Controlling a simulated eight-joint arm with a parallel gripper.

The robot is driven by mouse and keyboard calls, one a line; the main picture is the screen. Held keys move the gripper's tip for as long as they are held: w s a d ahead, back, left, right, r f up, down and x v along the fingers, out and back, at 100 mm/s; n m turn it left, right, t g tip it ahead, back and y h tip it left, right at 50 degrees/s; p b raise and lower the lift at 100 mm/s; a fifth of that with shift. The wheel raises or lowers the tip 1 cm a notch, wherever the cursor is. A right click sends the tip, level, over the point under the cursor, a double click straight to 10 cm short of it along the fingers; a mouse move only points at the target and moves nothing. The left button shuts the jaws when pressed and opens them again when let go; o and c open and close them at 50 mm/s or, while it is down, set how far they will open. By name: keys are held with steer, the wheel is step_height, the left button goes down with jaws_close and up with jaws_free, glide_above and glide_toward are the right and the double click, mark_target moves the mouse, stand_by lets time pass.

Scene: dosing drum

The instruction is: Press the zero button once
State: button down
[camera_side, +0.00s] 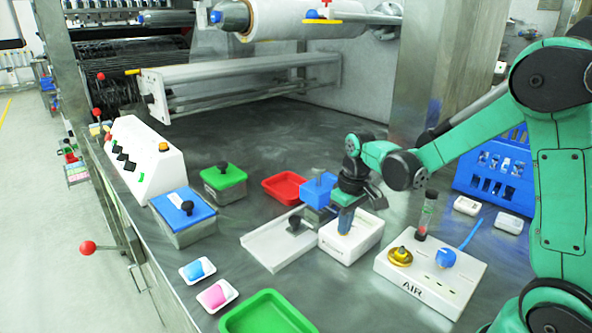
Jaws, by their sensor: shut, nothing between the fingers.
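A white box-shaped device (358,243) with a small dark label on its front stands in the middle of the bench. My gripper (345,226) points down over the top of this device, with its fingers shut and nothing held. The fingertips are at or just above the top face; I cannot tell whether they touch it. No zero button can be made out; the gripper covers part of the device's top. A sloped white panel (150,160) with several black diamond-shaped buttons and an orange knob stands at the left.
Left of the device are a white tray (262,246) with a black knob, a blue box (317,191) and a red tray (268,193). Right of it is the AIR panel (450,284) with brass and blue knobs and an upright tube (427,213). A green tray (245,311) lies in front.

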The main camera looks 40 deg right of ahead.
steer(key=shift+f, duration=0.5)
step_height(320, 180, up, 9)
steer(key=shift+s, duration=0.25)
steer(key=shift+f, duration=0.1)
stand_by(0.7)
steer(key=s+a+r+t, duration=0.1)
steer(key=s+a+t, duration=0.4)
steer(key=a, duration=0.3)
steer(key=shift+s+a+t, duration=0.2)
steer(key=shift+s+t, duration=0.1)
steer(key=shift+t, duration=0.3)
